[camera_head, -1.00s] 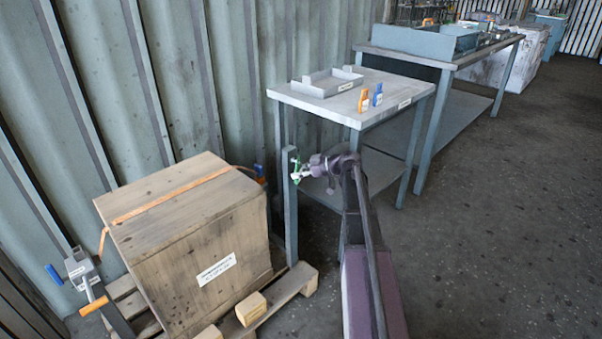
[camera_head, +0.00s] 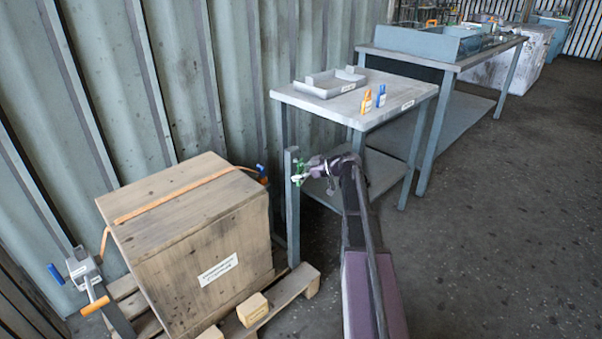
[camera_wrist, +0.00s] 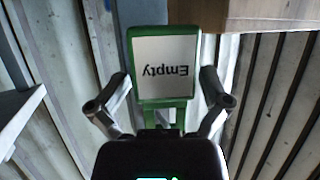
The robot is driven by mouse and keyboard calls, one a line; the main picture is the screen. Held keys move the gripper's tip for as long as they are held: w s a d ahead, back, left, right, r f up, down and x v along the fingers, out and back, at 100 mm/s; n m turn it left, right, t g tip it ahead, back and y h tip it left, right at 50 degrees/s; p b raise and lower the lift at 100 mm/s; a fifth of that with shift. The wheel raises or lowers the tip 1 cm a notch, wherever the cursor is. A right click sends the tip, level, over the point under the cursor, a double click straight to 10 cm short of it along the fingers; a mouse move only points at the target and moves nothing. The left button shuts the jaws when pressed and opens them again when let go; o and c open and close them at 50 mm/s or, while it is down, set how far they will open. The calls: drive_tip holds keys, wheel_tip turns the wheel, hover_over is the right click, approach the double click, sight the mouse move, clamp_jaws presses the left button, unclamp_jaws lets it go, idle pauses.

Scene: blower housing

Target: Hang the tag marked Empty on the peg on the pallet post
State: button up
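The tag marked Empty (camera_wrist: 167,65) has a white face in a green frame, with a green stem (camera_wrist: 171,115) toward my gripper. Its lettering is upside down in the wrist view. My gripper (camera_wrist: 166,80) has its fingers spread, one on each side of the tag, with gaps beside the stem; the fingertips are very close to the tag's edges. In the head view the small green tag (camera_head: 298,170) is at the upper part of the grey pallet post (camera_head: 292,215), with my gripper just right of it. The peg is not clearly visible, so I cannot tell whether the tag rests on it.
A strapped wooden crate (camera_head: 195,245) stands on the pallet (camera_head: 293,285) left of the post. A small table (camera_head: 330,103) behind holds a grey tray (camera_head: 328,84), an orange tag (camera_head: 366,102) and a blue tag (camera_head: 381,96). The floor at right is clear.

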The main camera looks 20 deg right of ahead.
drive_tip(key=shift+s+d+r, duration=0.1)
drive_tip(key=shift+s+d, duration=0.1)
